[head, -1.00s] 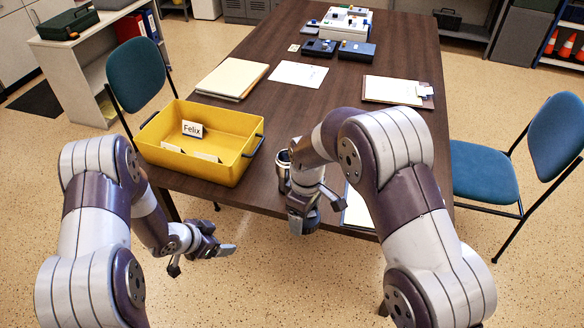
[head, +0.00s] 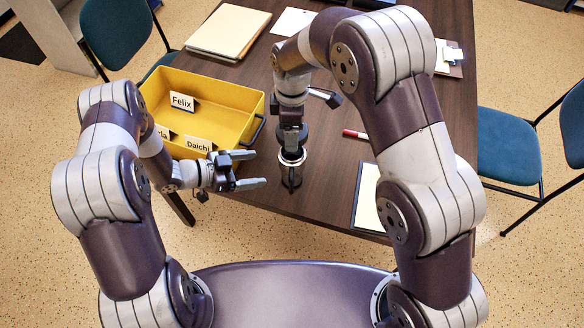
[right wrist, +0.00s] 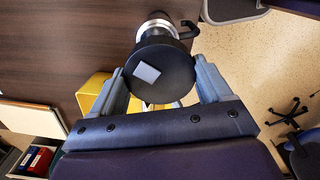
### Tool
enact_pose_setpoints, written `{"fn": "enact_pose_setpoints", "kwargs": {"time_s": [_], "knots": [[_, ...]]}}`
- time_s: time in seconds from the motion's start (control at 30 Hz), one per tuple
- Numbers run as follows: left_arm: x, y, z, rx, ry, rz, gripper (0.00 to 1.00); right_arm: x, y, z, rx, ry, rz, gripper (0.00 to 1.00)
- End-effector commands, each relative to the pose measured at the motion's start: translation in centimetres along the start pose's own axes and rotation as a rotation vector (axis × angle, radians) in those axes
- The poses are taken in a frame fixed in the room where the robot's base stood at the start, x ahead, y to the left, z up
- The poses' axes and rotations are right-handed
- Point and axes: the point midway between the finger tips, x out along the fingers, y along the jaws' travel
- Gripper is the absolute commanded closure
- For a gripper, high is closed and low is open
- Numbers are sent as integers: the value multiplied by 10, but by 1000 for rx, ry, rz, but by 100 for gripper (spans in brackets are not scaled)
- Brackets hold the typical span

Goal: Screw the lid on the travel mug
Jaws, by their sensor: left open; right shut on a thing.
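The travel mug (head: 291,178) stands upright near the table's front edge, dark with a steel rim. In the right wrist view the mug (right wrist: 158,24) shows its steel band and a dark handle. My right gripper (right wrist: 165,86) is shut on the round black lid (right wrist: 160,82), which has a pale square on top. In the head view this gripper (head: 291,132) points down over the mug. The lid lines up roughly with the mug; I cannot tell whether they touch. My left gripper (head: 250,169) is open and empty, left of the mug, its fingers pointing towards it.
A yellow tray (head: 232,118) with name cards stands left of the mug. A red marker (head: 356,134) and a clipboard with paper (head: 367,200) lie to the right. A folder stack (head: 228,30) lies farther back. Blue chairs (head: 508,145) flank the table.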

Motion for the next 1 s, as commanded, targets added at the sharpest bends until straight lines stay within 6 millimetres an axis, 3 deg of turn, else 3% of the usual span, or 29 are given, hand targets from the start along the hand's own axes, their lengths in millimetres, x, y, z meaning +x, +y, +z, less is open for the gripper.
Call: {"fn": "enact_pose_setpoints", "kwargs": {"time_s": [0.23,0.7,1.0], "knots": [[18,0,0,0,-1,3,18,0,0,0,1,0,0,51],[103,0,0,1,-1,1,18,0,0,0,1,0,0,51],[120,0,0,0,-1,-1,18,0,0,0,1,0,0,51]]}}
